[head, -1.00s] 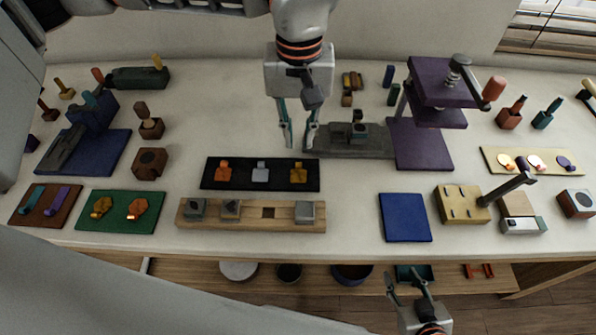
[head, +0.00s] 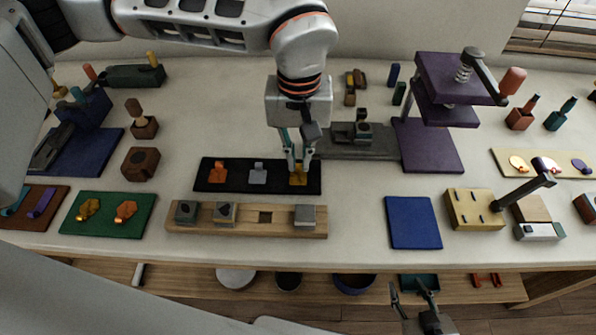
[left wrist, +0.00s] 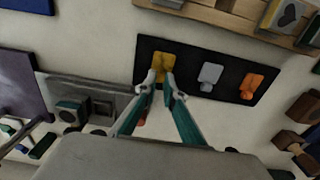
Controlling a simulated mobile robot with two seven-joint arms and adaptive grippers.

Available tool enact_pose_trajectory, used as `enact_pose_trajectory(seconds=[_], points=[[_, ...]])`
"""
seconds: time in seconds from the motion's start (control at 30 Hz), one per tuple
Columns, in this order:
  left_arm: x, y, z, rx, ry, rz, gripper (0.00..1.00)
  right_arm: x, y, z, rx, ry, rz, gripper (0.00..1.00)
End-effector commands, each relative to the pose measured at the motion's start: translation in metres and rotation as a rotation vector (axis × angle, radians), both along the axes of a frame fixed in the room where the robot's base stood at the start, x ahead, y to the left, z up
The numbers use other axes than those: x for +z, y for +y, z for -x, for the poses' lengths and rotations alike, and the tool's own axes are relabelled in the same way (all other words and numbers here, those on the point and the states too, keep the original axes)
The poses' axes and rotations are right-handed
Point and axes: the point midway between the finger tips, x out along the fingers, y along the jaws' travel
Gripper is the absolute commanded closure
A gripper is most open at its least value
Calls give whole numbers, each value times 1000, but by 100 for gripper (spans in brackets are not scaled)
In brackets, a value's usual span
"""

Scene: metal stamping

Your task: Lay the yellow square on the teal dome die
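The yellow square (head: 298,179) lies at the right end of a black mat; it also shows in the left wrist view (left wrist: 164,62). My left gripper (head: 299,168) is down at it, with its fingertips on either side of the square's tab in the left wrist view (left wrist: 163,80). Whether the fingers press on the tab is unclear. The teal dome die (head: 363,129) appears to be the dark block with a teal band on the grey slide plate, right of the mat; it also shows in the left wrist view (left wrist: 70,108). My right gripper (head: 411,291) is open and empty, low in front of the table.
An orange piece (head: 217,172) and a grey piece (head: 258,173) share the black mat (head: 238,185). A wooden rack (head: 245,228) with several blocks lies in front. A purple press (head: 447,90) stands right of the grey slide plate (head: 345,151). A blue mat (head: 413,222) is empty.

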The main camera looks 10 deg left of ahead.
Motion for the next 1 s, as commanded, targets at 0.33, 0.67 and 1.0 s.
enact_pose_trajectory(seconds=[0.33,0.67,1.0], points=[[1,0,0,0,0,0,100,-2,3,3,4,6,-4,60],[20,0,0,1,-3,0,100,11,3,3,3,1,-4,60],[41,0,0,0,-3,0,100,31,2,-5,2,-21,-4,60]])
